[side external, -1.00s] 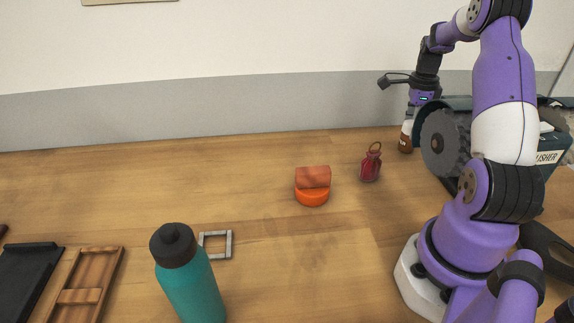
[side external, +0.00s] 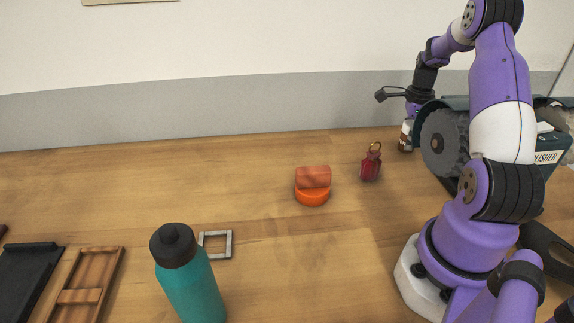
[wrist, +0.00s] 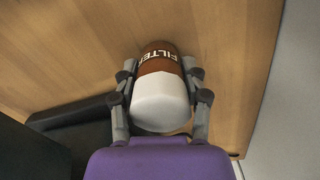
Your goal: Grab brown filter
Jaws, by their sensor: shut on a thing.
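The brown filter (wrist: 160,62) has a brown band lettered FILTER and a white top, and it stands between my fingers in the wrist view. In the side external view the filter (side external: 405,141) shows only partly, at the back right beside the grinder. My gripper (wrist: 160,88) is shut on it, one finger against each side. In the side external view the fingers are mostly hidden by the arm and the grinder.
A dark green polisher machine (side external: 550,158) with a grey wheel (side external: 440,142) stands right next to the filter. A red bottle with a ring (side external: 371,165), an orange round piece with a reddish block (side external: 312,188), a grey square frame (side external: 229,244) and a teal bottle (side external: 190,285) stand leftward.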

